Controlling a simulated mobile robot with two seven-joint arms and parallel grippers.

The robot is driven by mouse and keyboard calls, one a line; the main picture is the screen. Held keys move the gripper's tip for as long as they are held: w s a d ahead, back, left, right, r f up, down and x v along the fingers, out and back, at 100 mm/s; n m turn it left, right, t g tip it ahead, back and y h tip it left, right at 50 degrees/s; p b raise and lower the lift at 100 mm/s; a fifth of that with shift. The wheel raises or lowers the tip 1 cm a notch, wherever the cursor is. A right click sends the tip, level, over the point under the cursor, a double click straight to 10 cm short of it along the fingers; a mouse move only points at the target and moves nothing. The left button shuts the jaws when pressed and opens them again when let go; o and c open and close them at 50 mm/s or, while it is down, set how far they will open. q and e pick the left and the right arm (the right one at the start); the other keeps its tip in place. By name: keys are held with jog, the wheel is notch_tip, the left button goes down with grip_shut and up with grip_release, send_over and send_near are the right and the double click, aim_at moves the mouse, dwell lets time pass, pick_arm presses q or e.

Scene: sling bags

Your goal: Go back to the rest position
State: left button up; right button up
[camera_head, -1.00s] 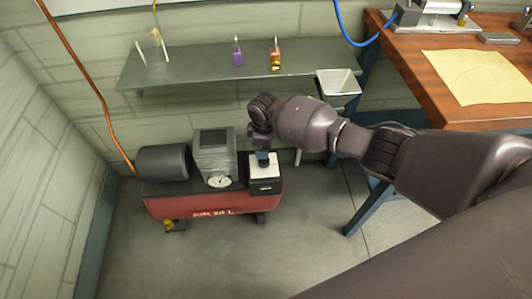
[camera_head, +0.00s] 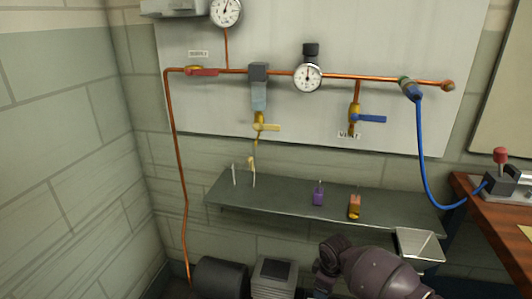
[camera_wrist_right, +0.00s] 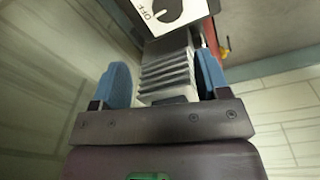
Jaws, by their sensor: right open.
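My right arm (camera_head: 380,275) comes in at the bottom of the head view, in front of the compressor, and its gripper is mostly cut off there by the bottom edge. In the right wrist view my right gripper (camera_wrist_right: 167,78) is open, with its two blue fingers apart and nothing held between them. Beyond the fingers is the compressor's grey finned block (camera_wrist_right: 168,75). Past it is a white switch plate with a black knob (camera_wrist_right: 172,10) and the marking OFF. My left gripper is in neither view.
Copper pipe (camera_head: 280,73) with gauges and valves runs above. A wooden bench (camera_head: 490,205) stands at right; a black tank (camera_head: 220,278) is below.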

jog(key=w+a+r+t+y, duration=0.3)
jog(key=w+a+r+t, duration=0.25)
jog(key=a+r, duration=0.3)
jog(key=s+r+m+t+y+p, duration=0.25)
jog(key=s+r+t, duration=0.25)
jog(key=s+r, duration=0.3)
jog(key=s+d+m+t+h+p, duration=0.1)
jog(key=s+d+m+h+p, duration=0.3)
jog(key=s, duration=0.6)
jog(key=s+d+m+t+y, duration=0.1)
jog(key=s+d+t, duration=0.1)
jog(key=s+d, duration=0.55)
pick_arm(q)
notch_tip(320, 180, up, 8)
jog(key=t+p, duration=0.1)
jog(key=p, duration=0.1)
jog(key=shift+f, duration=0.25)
pick_arm(e)
jog(key=s+d+f+m+g+h, duration=0.1)
jog(key=s+d+f, duration=0.1)
jog(key=s, duration=0.7)
jog(key=s+d+f+m+g+h, duration=0.1)
jog(key=s+d+f+g, duration=0.1)
jog(key=s, duration=0.8)
jog(key=shift+d+f+h, duration=0.25)
jog(key=shift+f+h, duration=0.1)
jog(key=shift+f, duration=0.3)
